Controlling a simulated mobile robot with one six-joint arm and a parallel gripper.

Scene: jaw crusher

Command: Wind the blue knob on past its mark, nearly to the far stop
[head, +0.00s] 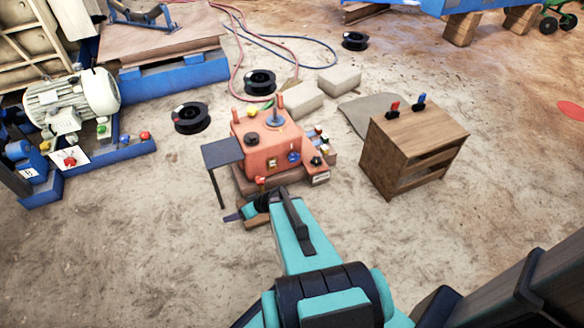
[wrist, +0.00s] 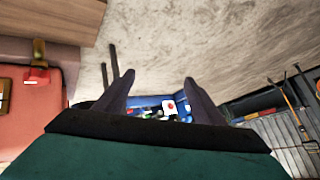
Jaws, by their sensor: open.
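The blue knob (head: 293,157) sits on the front face of the orange-red machine box (head: 262,152), right of a small pale switch plate. Its mark is too small to read. My gripper (head: 232,216) is low in front of the box, left of and below the knob, and points left. In the wrist view my gripper (wrist: 158,88) has its two dark fingers apart with nothing between them. The box's red side (wrist: 32,125) shows at the left there, with a red-tipped brass fitting (wrist: 37,76). The blue knob is not visible in the wrist view.
A dark side shelf (head: 222,152) on a thin leg stands left of the box. A wooden cabinet (head: 410,145) with a red and a blue handle stands right. A grey motor (head: 72,102) on a blue frame is at left. Sandy floor in front is clear.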

